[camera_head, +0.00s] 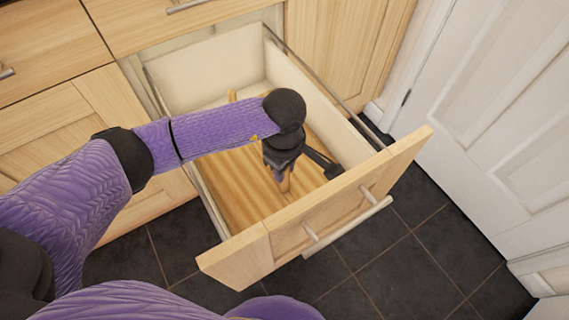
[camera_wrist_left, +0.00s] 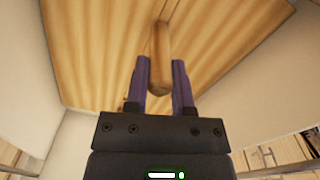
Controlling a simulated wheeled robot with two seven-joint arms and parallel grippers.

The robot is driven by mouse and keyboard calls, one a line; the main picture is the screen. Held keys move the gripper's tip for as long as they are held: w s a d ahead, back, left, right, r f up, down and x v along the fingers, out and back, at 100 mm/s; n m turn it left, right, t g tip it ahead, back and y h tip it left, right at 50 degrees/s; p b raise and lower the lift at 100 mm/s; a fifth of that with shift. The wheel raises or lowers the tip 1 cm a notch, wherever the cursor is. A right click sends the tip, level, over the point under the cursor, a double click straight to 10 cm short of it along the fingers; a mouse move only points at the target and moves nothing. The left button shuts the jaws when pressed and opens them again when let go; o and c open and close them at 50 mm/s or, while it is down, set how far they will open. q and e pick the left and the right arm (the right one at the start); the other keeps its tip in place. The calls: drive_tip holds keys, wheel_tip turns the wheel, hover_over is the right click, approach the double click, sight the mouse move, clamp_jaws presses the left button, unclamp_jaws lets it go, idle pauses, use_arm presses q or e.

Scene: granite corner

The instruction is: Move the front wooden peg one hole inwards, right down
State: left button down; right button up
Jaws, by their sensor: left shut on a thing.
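The front wooden peg (camera_wrist_left: 160,50) shows between the two purple fingers of my left gripper in the left wrist view. My left gripper (camera_head: 284,180) is shut on it, pointing down inside the open drawer, near its front. The peg's near end is plain to see; I cannot tell whether its far end is in a hole. The striped wooden peg board (camera_head: 240,188) lies on the drawer floor and also shows in the left wrist view (camera_wrist_left: 95,40). A second wooden peg (camera_head: 232,96) stands farther back, partly hidden by my arm. The holes are not visible. My right gripper is not in view.
The drawer (camera_head: 205,75) has pale side walls around the board and a wooden front (camera_head: 325,205) with a bar handle (camera_head: 347,230). Cabinet fronts (camera_head: 60,125) stand at the left, a white door (camera_head: 505,110) at the right. Dark floor tiles (camera_head: 420,240) are clear.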

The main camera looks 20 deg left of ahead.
use_arm(q)
drive_tip(key=shift+f, duration=0.2)
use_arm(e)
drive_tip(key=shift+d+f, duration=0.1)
use_arm(q)
drive_tip(key=shift+c, duration=2)
unclamp_jaws()
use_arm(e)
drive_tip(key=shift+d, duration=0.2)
use_arm(q)
wheel_tip(320, 180, up, 10)
drive_tip(key=p, duration=0.5)
drive_tip(key=shift+r, duration=0.1)
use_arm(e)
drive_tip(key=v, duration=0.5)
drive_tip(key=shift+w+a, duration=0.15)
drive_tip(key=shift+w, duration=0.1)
